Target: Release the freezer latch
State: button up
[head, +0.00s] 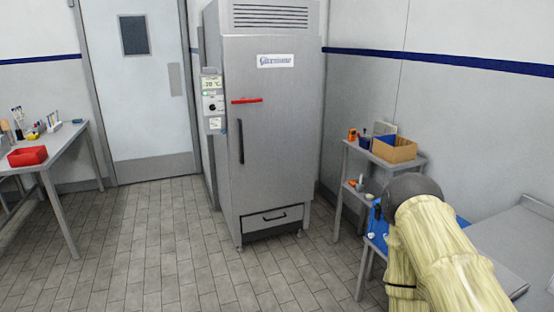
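The freezer (285,140) is a tall grey steel cabinet standing in the middle of the head view, its door closed. A red latch handle (247,100) lies level across the upper left part of the door. A dark vertical door handle (240,141) is below it. My arm, in a pale yellow cover, reaches in from the lower right, well apart from the freezer. My gripper cannot be made out, so its state does not show.
A shelf stand with a cardboard box (394,148) stands right of the freezer, close to my arm. A table with a red bin (27,156) is at the far left. The tiled floor (150,240) before the freezer is clear.

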aim_at(242, 100)
jog(key=u, duration=0.2)
jog(key=i, duration=2.3)
jog(key=u, duration=0.5)
